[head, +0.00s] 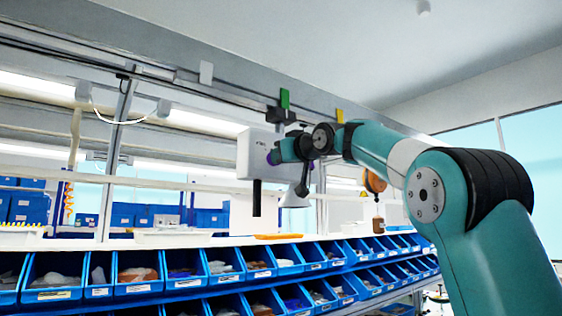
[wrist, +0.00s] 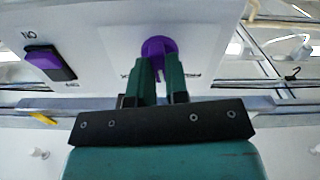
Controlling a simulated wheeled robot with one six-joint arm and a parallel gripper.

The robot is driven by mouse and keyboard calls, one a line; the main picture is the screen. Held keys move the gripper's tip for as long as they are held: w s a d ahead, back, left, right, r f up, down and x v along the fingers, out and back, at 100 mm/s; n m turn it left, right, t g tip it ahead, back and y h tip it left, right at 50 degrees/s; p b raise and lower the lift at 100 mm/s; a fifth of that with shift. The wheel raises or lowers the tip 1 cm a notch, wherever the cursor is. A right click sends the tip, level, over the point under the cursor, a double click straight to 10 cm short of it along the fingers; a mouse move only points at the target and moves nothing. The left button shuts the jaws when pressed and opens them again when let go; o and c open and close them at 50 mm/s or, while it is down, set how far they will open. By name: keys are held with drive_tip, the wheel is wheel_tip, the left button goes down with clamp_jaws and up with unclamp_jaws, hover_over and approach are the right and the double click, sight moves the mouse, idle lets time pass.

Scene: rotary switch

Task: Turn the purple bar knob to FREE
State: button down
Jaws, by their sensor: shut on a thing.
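The purple bar knob (wrist: 158,46) sits on the front of a white switch box (wrist: 105,25), near the top middle of the wrist view. My gripper (wrist: 160,66) is shut on the knob, with one green finger on each side of its bar. Printed labels flank the knob, partly hidden behind the fingers, and I cannot read them fully. In the head view the white box (head: 257,150) hangs above the shelf, and my gripper (head: 276,157) is at its right side. The arm hides most of the knob there.
A purple and black rocker switch (wrist: 50,64) with ON print is on the same face, left of the knob. Blue bins (head: 135,275) with small parts line the shelf below. A grey lamp-like cone (head: 294,198) hangs just right of the box.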

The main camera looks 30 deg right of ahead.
drive_tip(key=n+b, duration=0.1)
drive_tip(key=n, duration=0.6)
drive_tip(key=shift+b, duration=0.4)
idle(0.3)
drive_tip(key=c, duration=1.1)
unclamp_jaws()
drive_tip(key=s+b, duration=0.1)
drive_tip(key=s, duration=0.4)
drive_tip(key=s+b, duration=0.2)
drive_tip(key=s, duration=0.4)
drive_tip(key=s+b, duration=0.2)
drive_tip(key=s, duration=0.4)
drive_tip(key=shift+s+d, duration=0.25)
drive_tip(key=shift+f, duration=0.1)
